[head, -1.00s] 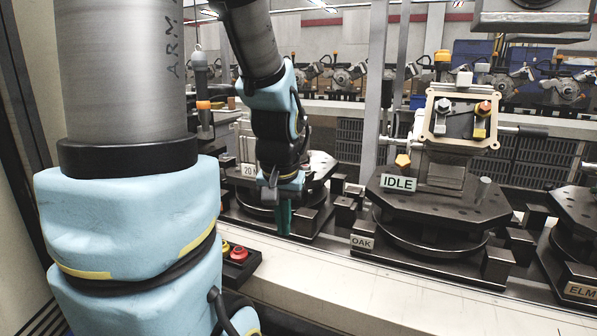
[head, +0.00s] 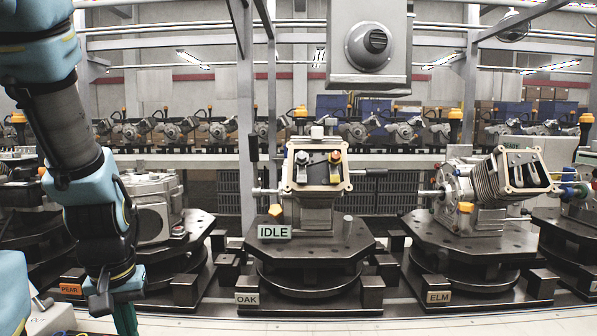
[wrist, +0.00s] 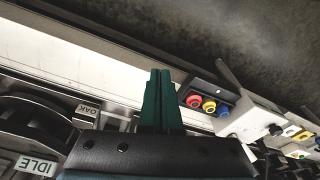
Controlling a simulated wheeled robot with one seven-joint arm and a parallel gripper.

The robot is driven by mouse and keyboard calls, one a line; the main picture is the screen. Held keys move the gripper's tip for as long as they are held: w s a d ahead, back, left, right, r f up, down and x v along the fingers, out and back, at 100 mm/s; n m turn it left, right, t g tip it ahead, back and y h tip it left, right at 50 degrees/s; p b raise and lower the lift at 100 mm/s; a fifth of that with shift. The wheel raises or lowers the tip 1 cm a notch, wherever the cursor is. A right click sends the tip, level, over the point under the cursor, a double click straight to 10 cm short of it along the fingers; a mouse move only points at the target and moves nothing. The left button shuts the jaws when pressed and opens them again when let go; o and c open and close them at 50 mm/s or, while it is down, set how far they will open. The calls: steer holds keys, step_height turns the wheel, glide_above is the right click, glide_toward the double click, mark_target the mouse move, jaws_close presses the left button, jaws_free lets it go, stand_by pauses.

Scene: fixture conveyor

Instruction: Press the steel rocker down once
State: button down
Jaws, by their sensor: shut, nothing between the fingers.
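A tan-framed upright panel (head: 293,180) stands on the OAK fixture in the middle of the head view. It carries two small levers on a dark plate. The panel's levers are not seen in the wrist view.
An IDLE sign (head: 273,232) stands on the OAK turntable (head: 340,245). Neighbouring PEAR and ELM fixtures carry machine castings. A control box with red, yellow and blue buttons (wrist: 208,104) is beside my fingers in the wrist view.

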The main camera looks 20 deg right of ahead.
mark_target(301, 179)
stand_by(0.5)
steer(key=w+d+r+m+t, duration=0.2)
steer(key=w+d+r+m, duration=0.25)
steer(key=d+r, duration=0.2)
steer(key=w+d+r+m+t, duration=0.1)
steer(key=w+d+r+m, duration=0.2)
steer(key=d+r+m, duration=0.4)
steer(key=s+d+r+m+t+h, duration=0.2)
steer(key=d+r+m, duration=0.3)
steer(key=d+r, duration=0.4)
steer(key=s+d+r+m+t+h, duration=0.1)
steer(key=s+d+r+m+t, duration=0.1)
steer(key=d+r+m, duration=0.3)
steer(key=d+r, duration=0.3)
steer(key=d, duration=0.3)
steer(key=shift+r+h, duration=0.4)
steer(key=p+x, duration=0.2)
steer(key=x, duration=1.2)
steer(key=shift+w+d+r, duration=0.1)
steer(key=shift+w+r, duration=0.1)
steer(key=shift+r, duration=0.05)
